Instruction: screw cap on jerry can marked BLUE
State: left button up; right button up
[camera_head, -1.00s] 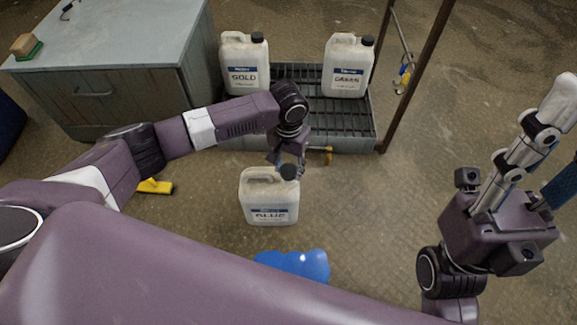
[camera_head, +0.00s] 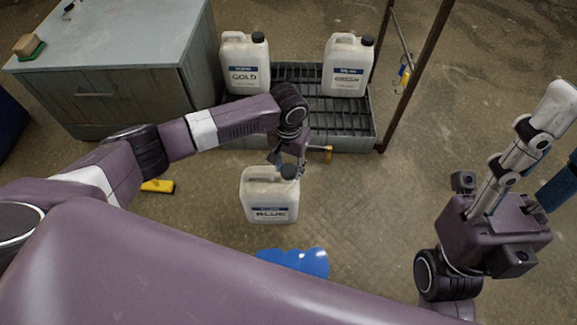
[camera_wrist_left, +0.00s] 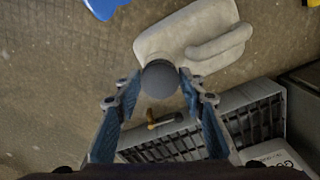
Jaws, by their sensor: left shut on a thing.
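The white jerry can marked BLUE (camera_head: 270,200) stands upright on the floor, its handle at the top left. A dark round cap (camera_head: 289,172) is at the can's neck; it shows as a grey disc in the left wrist view (camera_wrist_left: 160,78). My left gripper (camera_head: 288,165) reaches down over the neck and is shut on the cap, with its blue-padded fingers on either side in the left wrist view (camera_wrist_left: 158,90). The threads under the cap are hidden. My right gripper (camera_head: 552,145) is raised at the right, its fingers apart and empty, far from the can.
Capped white cans marked GOLD (camera_head: 245,75) and GREEN (camera_head: 346,78) stand on a slatted grey rack (camera_head: 300,98) behind. A grey cabinet (camera_head: 125,45) is at the back left. A blue object (camera_head: 295,262) lies in front; a yellow-headed tool (camera_head: 158,186) lies left. Floor to the right is open.

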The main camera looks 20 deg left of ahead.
pick_arm(q)
jog(key=shift+f, duration=0.65)
dwell(0.4)
jog(key=shift+f+p, duration=0.5)
jog(key=shift+p, duration=0.1)
dwell(0.7)
jog(key=shift+f, duration=0.1)
